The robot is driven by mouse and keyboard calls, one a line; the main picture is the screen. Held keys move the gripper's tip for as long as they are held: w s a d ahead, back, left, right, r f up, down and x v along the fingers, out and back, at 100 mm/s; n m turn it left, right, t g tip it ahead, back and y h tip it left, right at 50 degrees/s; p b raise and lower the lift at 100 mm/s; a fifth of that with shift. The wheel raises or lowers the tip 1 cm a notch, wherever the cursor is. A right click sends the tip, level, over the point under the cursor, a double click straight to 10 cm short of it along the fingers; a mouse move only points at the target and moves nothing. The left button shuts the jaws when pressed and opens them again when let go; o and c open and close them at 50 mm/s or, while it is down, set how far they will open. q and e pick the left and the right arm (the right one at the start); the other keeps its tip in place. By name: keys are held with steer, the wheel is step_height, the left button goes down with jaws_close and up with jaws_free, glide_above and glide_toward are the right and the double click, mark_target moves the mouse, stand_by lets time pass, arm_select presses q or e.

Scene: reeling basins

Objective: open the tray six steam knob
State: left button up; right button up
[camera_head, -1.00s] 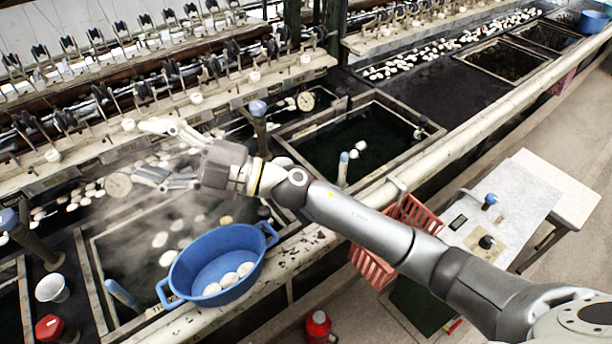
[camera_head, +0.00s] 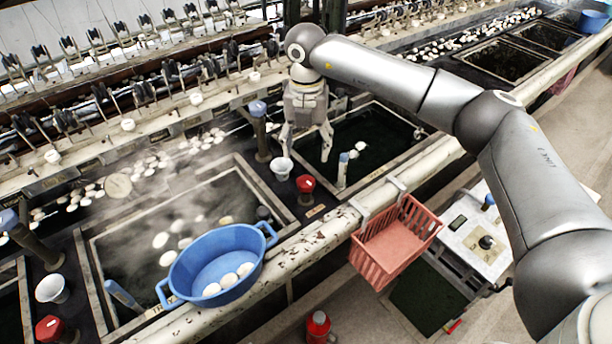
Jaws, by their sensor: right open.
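A red steam knob (camera_head: 305,184) stands on the dark ledge between the steaming basin (camera_head: 240,165) and the dark-water basin to its right (camera_head: 405,122). A small label lies just in front of it. Another red knob (camera_head: 48,328) is at the lower left corner. Tray numbers are too small to read. My right gripper (camera_head: 305,154) points down with its fingers spread and empty. In the picture it is just above the right red knob, apart from it. My left gripper is not in view.
A white cup (camera_head: 282,168) and a blue-topped post (camera_head: 260,130) stand close to the right red knob. A blue-tipped stick (camera_head: 342,170) is in the right basin. A blue tub (camera_head: 216,258) with cocoons sits at the front. A red basket (camera_head: 395,243) hangs on the rail.

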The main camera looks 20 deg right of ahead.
mark_target(306, 181)
step_height(306, 181, down, 10)
steer(key=shift+a+f+p, duration=0.1)
steer(key=shift+f+p, duration=0.05)
steer(key=shift+p, duration=1.05)
steer(key=shift+c, duration=0.4)
steer(key=c, duration=0.9)
